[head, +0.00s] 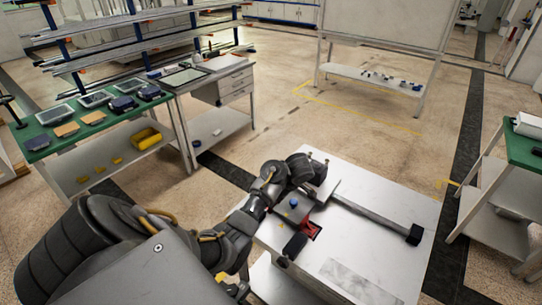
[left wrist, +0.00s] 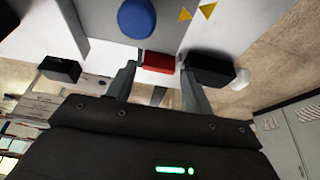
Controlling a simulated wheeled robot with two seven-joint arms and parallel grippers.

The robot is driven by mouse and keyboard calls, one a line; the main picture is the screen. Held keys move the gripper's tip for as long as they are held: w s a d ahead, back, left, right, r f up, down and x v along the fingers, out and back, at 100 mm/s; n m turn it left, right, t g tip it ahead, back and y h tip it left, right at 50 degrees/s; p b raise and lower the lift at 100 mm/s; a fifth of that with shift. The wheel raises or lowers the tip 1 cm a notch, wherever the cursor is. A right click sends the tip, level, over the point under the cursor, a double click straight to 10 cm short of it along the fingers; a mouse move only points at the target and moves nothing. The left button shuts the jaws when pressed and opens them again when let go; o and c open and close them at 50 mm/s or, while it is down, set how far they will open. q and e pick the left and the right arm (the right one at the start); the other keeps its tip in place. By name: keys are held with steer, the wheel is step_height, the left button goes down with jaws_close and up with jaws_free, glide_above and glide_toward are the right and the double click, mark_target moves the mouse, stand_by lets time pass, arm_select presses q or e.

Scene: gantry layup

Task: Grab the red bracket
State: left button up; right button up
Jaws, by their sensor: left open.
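The red bracket (head: 309,228) lies at the edge of a grey piece on the white-topped table, with a dark block beside it. In the left wrist view the red bracket (left wrist: 158,62) shows as a short red block ahead, in the gap between my fingertips. My left gripper (left wrist: 155,70) is open, with a finger to either side of the bracket; I cannot tell whether either finger touches it. In the head view my left arm reaches over the table and the fingers are not clearly visible. My right gripper is in neither view.
A blue disc (head: 293,202) sits on the grey piece near the bracket. A grey bar with a black end (head: 415,234) lies across the table (head: 400,200). A green-topped bench (head: 85,125) holds devices at left; the floor between is clear.

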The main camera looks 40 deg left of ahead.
arm_select(q)
steer(key=shift+a, duration=0.1)
steer(key=x, duration=0.5)
steer(key=shift+a, duration=0.2)
steer(key=shift+r, duration=0.1)
steer(key=c, duration=0.9)
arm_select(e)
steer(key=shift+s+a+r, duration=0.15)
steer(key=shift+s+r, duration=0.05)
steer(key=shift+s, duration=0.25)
arm_select(q)
steer(key=shift+r+p, duration=0.1)
steer(key=shift+p, duration=0.3)
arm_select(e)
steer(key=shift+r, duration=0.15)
